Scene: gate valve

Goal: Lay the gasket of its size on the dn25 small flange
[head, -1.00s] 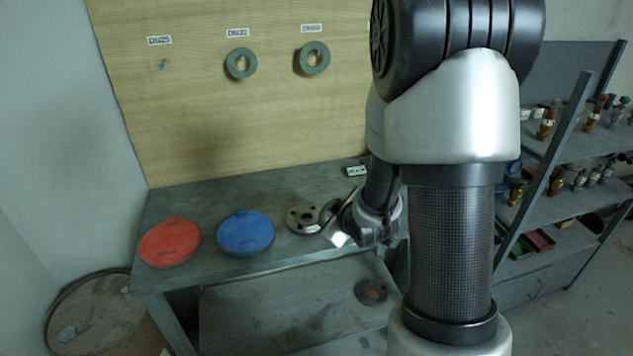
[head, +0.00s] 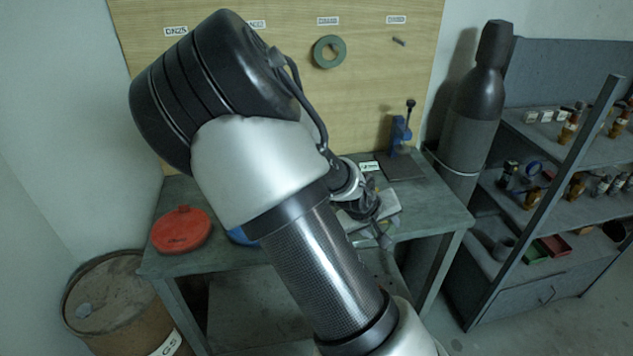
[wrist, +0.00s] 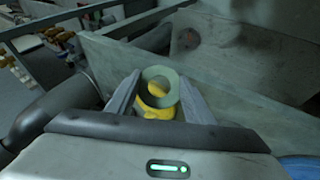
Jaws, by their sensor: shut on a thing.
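My gripper (head: 384,236) is over the right front part of the bench. In the wrist view my gripper (wrist: 160,92) is shut on a grey-green ring gasket (wrist: 174,87) between its fingertips. A rounded yellow thing (wrist: 152,110) shows below and through the ring; I cannot tell what it is, or whether the two touch. The held gasket cannot be made out in the head view. I cannot make out the dn25 small flange in either current view; my arm covers part of the bench top.
A red lid (head: 181,230) and a mostly hidden blue lid (head: 240,236) lie on the bench (head: 440,207). Another green gasket (head: 329,52) hangs on the board. A blue vise-like tool (head: 400,132), a gas cylinder (head: 460,120) and shelves (head: 545,190) stand to the right.

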